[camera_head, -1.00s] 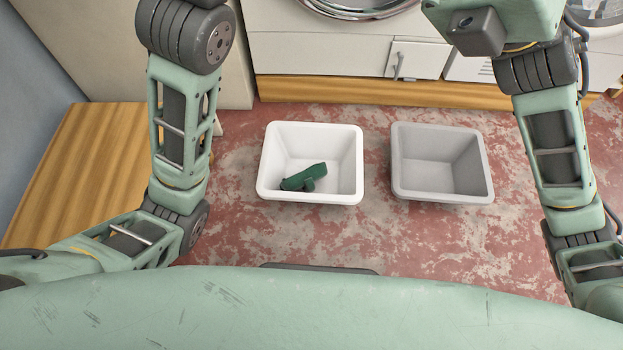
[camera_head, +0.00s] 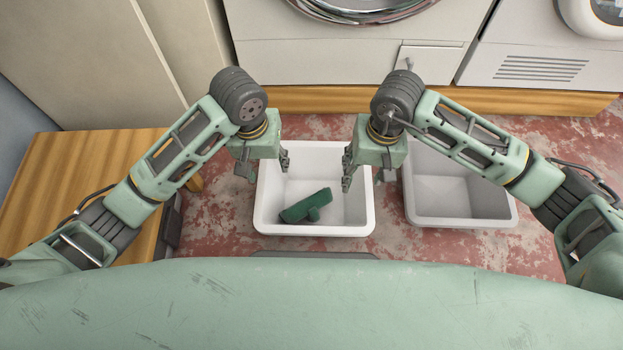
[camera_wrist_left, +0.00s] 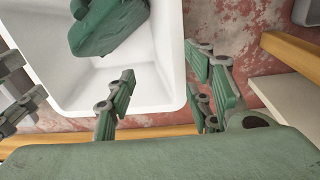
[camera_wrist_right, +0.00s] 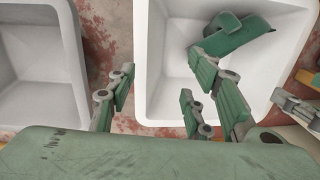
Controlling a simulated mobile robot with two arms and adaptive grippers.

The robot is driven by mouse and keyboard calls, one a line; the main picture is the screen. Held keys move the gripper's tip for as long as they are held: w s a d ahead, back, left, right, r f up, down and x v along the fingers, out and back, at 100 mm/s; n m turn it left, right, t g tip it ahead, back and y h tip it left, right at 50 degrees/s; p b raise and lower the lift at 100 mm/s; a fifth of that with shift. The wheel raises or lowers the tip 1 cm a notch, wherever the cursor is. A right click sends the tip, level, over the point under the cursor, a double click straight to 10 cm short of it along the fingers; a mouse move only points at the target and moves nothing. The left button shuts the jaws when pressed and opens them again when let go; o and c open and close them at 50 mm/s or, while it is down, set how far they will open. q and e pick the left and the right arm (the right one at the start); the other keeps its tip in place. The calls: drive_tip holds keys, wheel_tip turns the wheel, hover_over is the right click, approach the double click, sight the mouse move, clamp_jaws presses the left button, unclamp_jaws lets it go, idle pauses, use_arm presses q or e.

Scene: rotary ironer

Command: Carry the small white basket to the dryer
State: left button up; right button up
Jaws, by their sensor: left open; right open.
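The small white basket (camera_head: 313,228) stands on the floor in front of me, with a dark green cloth item (camera_head: 305,206) inside. My left gripper (camera_head: 284,160) is open and empty at the basket's left side. In the left wrist view its fingers (camera_wrist_left: 160,88) appear either side of a basket wall. My right gripper (camera_head: 347,170) is open and empty at the basket's right side. In the right wrist view its fingers (camera_wrist_right: 160,90) also appear either side of a wall. Whether either touches the basket, I cannot tell. The dryer is not clearly identifiable.
A grey basket (camera_head: 460,222) stands close to the right of the white one. A white machine with a round chrome-rimmed door (camera_head: 365,14) is behind, on a wooden plinth (camera_head: 330,101). A vented white unit (camera_head: 540,68) is at right. A wooden bench (camera_head: 95,150) is at left.

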sight(263, 183)
use_arm(q)
drive_tip(key=shift+s+a+f+g+y, duration=0.3)
drive_tip(key=shift+s+a+f+g, duration=0.15)
drive_tip(key=shift+s+a, duration=0.35)
use_arm(e)
drive_tip(key=shift+w+d+f+n+h, duration=0.15)
drive_tip(key=shift+w+d+f+h, duration=0.1)
drive_tip(key=shift+d, duration=0.2)
drive_tip(key=shift+w+d+f+n+h, duration=0.15)
drive_tip(key=shift+d+h, duration=0.1)
drive_tip(key=shift+d, duration=0.2)
use_arm(q)
drive_tip(key=shift+w, duration=0.1)
drive_tip(key=shift+f, duration=3.9)
use_arm(e)
drive_tip(key=shift+f, duration=3.9)
use_arm(q)
drive_tip(key=shift+a, duration=0.1)
clamp_jaws()
use_arm(e)
clamp_jaws()
